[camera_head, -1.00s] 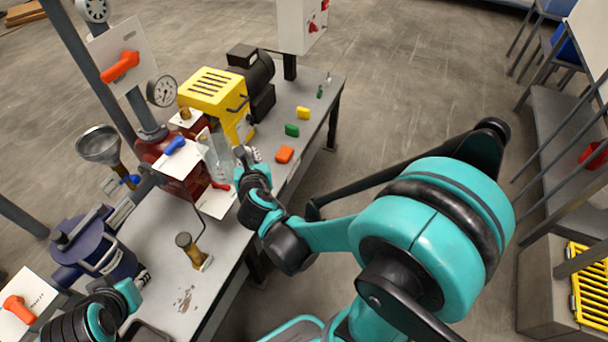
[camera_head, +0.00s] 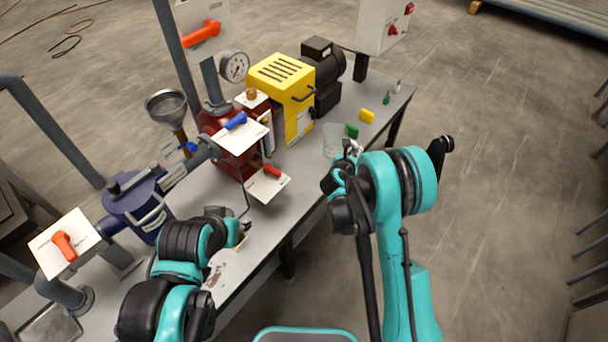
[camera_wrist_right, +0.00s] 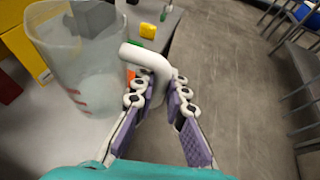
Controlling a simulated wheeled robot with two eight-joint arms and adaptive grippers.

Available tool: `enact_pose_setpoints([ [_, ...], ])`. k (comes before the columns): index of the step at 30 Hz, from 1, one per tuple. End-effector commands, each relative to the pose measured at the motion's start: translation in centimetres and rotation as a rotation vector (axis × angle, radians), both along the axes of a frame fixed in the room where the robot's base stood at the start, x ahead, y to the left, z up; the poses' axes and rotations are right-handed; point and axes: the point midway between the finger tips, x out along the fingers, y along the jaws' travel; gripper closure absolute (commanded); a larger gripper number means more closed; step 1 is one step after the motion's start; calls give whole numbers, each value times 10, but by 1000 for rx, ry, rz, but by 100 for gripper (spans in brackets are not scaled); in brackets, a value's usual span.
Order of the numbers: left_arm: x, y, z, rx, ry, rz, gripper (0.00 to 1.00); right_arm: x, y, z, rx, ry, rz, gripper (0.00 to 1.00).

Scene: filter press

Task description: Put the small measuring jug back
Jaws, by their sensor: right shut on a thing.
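The small measuring jug (camera_head: 332,140) is a clear cup with red marks and a white handle. It stands out large at the left of the right wrist view (camera_wrist_right: 80,60), upright or nearly so. My right gripper (camera_head: 349,152) is shut on its white handle, which runs between the purple-padded fingers (camera_wrist_right: 160,88). The jug is over the bench beside the yellow machine; I cannot tell whether its base touches the top. My left gripper (camera_head: 244,228) is over the bench's near side, its fingers too small to read.
The grey bench (camera_head: 290,195) carries a yellow machine (camera_head: 283,90), a red pump with valve plates, a funnel (camera_head: 166,104) and a blue housing (camera_head: 135,205). Green (camera_head: 352,131) and yellow (camera_head: 367,116) blocks lie past the jug; an orange one (camera_wrist_right: 131,77) is near the handle. Open floor lies right.

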Motion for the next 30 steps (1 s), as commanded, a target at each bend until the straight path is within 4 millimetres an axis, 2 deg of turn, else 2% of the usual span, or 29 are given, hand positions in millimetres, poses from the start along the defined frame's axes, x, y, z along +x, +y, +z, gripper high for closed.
enact_pose_setpoints([
  [1,0,0,-4,0,0,0,60,7,2,-18,0,-1,-4,100],
  [4,0,0,-7,0,0,0,60,16,3,-41,0,-2,-9,100],
  [11,0,0,-12,0,0,0,60,25,9,-67,-1,-2,-14,100],
  [14,0,0,-18,0,0,0,60,30,24,-79,-1,-3,-12,100],
  [24,0,0,-45,0,0,0,60,53,94,-124,-1,-2,-13,100],
  [30,0,0,-51,0,0,0,60,59,113,-134,-1,-2,-15,100],
])
